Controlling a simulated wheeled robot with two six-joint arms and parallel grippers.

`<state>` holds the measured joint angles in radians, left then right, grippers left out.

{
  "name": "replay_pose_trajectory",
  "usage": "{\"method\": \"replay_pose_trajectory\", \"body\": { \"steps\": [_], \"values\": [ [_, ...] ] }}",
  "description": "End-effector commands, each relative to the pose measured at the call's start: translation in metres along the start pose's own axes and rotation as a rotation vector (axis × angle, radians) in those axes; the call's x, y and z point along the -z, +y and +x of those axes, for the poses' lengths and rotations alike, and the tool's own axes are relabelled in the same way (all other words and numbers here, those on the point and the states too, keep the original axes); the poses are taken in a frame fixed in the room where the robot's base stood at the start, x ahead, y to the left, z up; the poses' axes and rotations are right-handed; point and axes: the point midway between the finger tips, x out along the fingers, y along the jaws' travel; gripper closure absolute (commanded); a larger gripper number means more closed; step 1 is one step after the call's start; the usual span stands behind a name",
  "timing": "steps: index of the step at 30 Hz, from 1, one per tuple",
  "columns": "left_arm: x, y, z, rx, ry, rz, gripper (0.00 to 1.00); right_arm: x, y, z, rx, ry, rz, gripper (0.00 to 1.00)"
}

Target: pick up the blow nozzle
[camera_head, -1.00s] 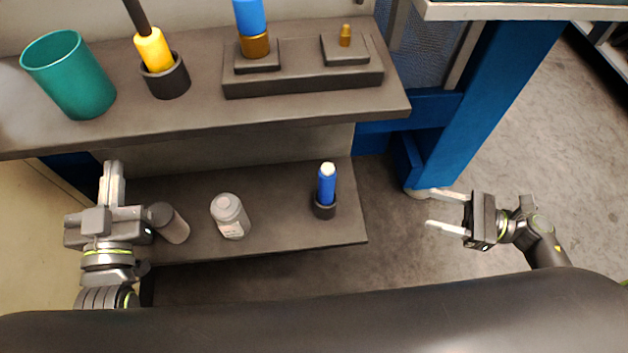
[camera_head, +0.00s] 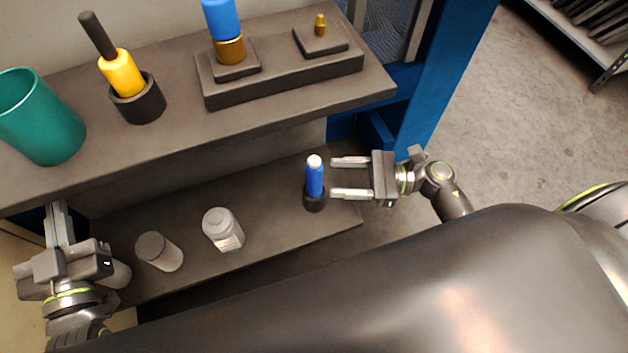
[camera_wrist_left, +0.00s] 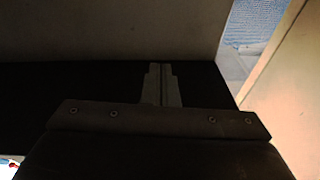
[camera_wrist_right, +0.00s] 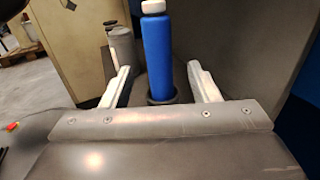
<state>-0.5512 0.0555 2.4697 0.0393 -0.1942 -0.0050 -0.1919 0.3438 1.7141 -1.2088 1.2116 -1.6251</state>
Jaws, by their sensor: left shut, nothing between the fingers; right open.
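A blue cylinder with a white tip (camera_head: 315,178), which I take to be the blow nozzle, stands upright in a dark round holder (camera_head: 315,202) near the right end of the lower shelf. My right gripper (camera_head: 334,177) is open, just to the right of it, fingers pointing at it. In the right wrist view the blue body (camera_wrist_right: 158,55) rises between and beyond the two spread fingers, with no finger visibly touching it. My left gripper (camera_head: 55,208) is shut and empty at the far left, by the shelves; its closed fingers (camera_wrist_left: 162,70) show in the dark left wrist view.
The lower shelf (camera_head: 270,217) also holds a white-grey bottle (camera_head: 223,230) and grey cylinders (camera_head: 159,251). The upper shelf (camera_head: 180,145) overhangs behind, with a teal cup (camera_head: 40,118), a yellow-handled tool (camera_head: 121,72), a blue-and-brass piece (camera_head: 226,35) and a small brass piece (camera_head: 320,25).

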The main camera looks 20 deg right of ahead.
Motion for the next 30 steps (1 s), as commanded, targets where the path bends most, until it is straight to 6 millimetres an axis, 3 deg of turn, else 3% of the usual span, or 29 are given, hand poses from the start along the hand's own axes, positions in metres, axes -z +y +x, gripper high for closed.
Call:
{"method": "replay_pose_trajectory", "body": {
  "steps": [8, 13, 18, 26, 30],
  "values": [
    [0.001, 0.0, 0.0, 0.001, 0.01, 0.003, 1.0, 0.002, 0.0, 0.019, 0.0, -0.003, 0.0, 0.45],
    [0.02, 0.001, 0.001, 0.0, 0.118, 0.017, 1.0, 0.008, 0.001, 0.043, 0.001, -0.005, 0.001, 0.45],
    [0.023, 0.001, 0.001, 0.0, 0.129, 0.019, 1.0, 0.008, 0.001, 0.06, 0.0, -0.002, 0.0, 0.45],
    [0.023, 0.001, 0.001, 0.0, 0.131, 0.02, 1.0, 0.008, 0.001, 0.062, 0.0, 0.001, 0.0, 0.45],
    [0.023, 0.001, 0.001, 0.0, 0.131, 0.02, 1.0, 0.008, 0.001, 0.062, 0.0, 0.0, 0.0, 0.61]
  ]
}}
